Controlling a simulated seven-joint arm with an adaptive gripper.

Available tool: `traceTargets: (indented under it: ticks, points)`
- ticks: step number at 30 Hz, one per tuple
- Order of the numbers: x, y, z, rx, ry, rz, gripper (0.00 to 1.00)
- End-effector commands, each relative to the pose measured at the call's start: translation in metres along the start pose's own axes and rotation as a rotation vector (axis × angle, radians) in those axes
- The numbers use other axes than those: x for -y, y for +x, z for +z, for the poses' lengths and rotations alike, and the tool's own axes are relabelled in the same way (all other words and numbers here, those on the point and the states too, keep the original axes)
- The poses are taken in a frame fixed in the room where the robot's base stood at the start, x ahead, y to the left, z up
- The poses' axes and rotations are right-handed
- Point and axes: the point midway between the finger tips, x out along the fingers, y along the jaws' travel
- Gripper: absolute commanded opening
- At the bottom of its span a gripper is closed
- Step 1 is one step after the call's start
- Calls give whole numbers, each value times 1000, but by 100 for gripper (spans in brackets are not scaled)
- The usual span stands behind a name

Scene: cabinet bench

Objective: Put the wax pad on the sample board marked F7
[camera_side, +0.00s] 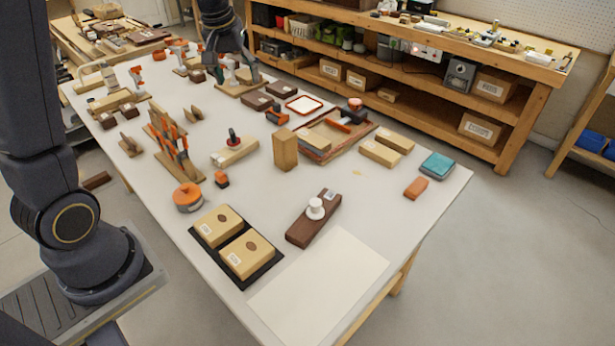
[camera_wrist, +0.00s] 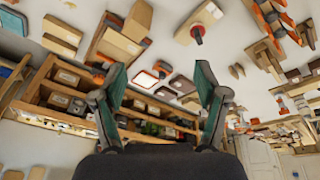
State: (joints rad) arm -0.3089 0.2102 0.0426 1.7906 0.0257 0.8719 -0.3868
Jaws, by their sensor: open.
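Two pale sample boards (camera_side: 218,225) (camera_side: 247,254) with white labels and brown oval spots lie on a black mat (camera_side: 203,240) at the table's near edge. The label print is too small to read, so I cannot tell which is F7. A white round knobbed piece (camera_side: 316,207) sits on a dark brown block (camera_side: 300,234) to their right; I cannot tell whether it is the wax pad. My gripper (camera_side: 244,72) is over the table's far end, well away from these. In the wrist view my gripper (camera_wrist: 161,68) is open, with nothing between its fingers.
A tall wooden block (camera_side: 285,149), an orange tape roll (camera_side: 187,197) and orange clamps (camera_side: 172,145) stand mid-table. A teal pad (camera_side: 437,165) and an orange-brown block (camera_side: 416,188) lie at right. A pale sheet (camera_side: 322,285) covers the near corner. Shelving (camera_side: 450,118) stands behind.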

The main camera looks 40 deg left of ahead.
Motion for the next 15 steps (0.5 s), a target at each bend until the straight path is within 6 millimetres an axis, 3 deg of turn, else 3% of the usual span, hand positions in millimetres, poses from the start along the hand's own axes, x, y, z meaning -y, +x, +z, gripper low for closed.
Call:
traceTargets:
  ticks: [1,6,10,15]
  points:
    - [-8,-30,27,-26,80,31,73]
    - [-12,-88,122,-95,350,113,73]
    - [-2,-104,183,-144,523,161,73]
    - [12,-104,227,-186,657,194,73]
